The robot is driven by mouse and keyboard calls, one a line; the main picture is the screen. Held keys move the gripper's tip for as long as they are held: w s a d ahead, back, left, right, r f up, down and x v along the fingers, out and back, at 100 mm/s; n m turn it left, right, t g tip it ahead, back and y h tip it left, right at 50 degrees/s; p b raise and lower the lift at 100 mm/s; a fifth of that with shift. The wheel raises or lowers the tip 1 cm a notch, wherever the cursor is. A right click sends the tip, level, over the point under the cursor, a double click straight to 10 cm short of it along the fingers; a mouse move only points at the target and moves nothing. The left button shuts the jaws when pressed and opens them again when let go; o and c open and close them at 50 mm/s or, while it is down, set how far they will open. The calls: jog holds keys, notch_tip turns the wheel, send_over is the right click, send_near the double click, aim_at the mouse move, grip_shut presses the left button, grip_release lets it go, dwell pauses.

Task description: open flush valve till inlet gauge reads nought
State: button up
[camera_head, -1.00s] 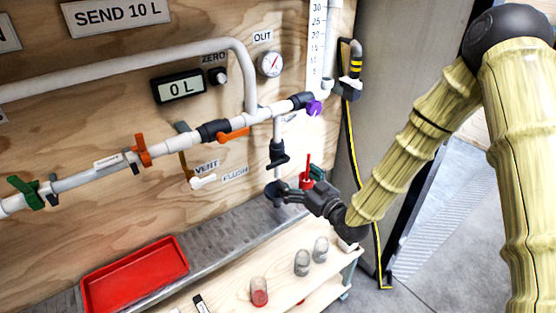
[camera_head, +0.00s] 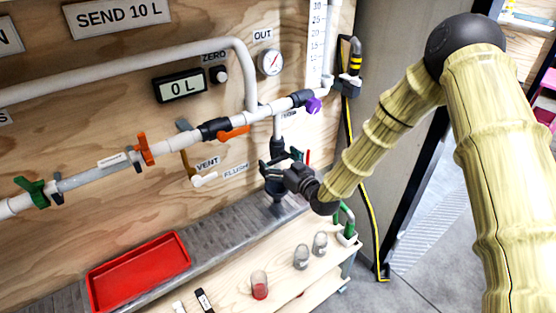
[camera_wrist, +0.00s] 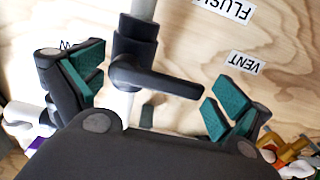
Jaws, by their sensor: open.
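A black valve with a lever (camera_wrist: 165,82), by the FLUSH label, sits on a pipe in the wrist view. Its lever points right across the pipe, between the fingers. In the head view this valve (camera_head: 278,147) hangs on the vertical branch pipe, partly covered by my gripper. My gripper (camera_head: 274,166) is open and empty there. In the wrist view its teal-padded fingers (camera_wrist: 158,90) stand on either side of the valve; I cannot tell whether they touch it. A gauge marked OUT (camera_head: 270,62) shows on the board; no gauge marked as inlet is in view.
Orange (camera_head: 146,149) and purple (camera_head: 314,105) handles sit on the main pipe. A red tray (camera_head: 140,270) and several glass jars stand below.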

aim_at(279, 142)
jog(key=c, duration=1.5)
jog(key=shift+o, duration=0.2)
jog(key=shift+m, duration=0.3)
jog(key=m+b, duration=0.1)
jog(key=m, duration=0.1)
jog(key=r+m+b, duration=0.1)
jog(key=shift+w+d+m, duration=0.15)
jog(key=shift+d+m, duration=0.05)
jog(key=shift+m, duration=0.2)
jog(key=m, duration=0.1)
jog(key=m+b, duration=0.1)
jog(key=r+m+b, duration=0.1)
jog(key=shift+w+d+m, duration=0.2)
jog(key=shift+d+m, duration=0.1)
jog(key=m, duration=0.1)
jog(key=m+b, duration=0.2)
jog(key=shift+w+d+r+m, duration=0.25)
jog(key=shift+d+r+m, duration=0.05)
jog(key=shift+d+r, duration=0.05)
jog(key=shift+w+d+r+m+b, duration=0.15)
jog(key=shift+m+b, duration=0.25)
jog(key=shift+m, duration=0.3)
jog(key=shift+w+d+r+m+b, duration=0.1)
jog(key=shift+d+m+b, duration=0.1)
jog(key=shift+m+b, duration=0.4)
jog(key=shift+w+d+r+m+b, duration=0.15)
jog(key=shift+m+b, duration=0.1)
jog(key=shift+m, duration=0.55)
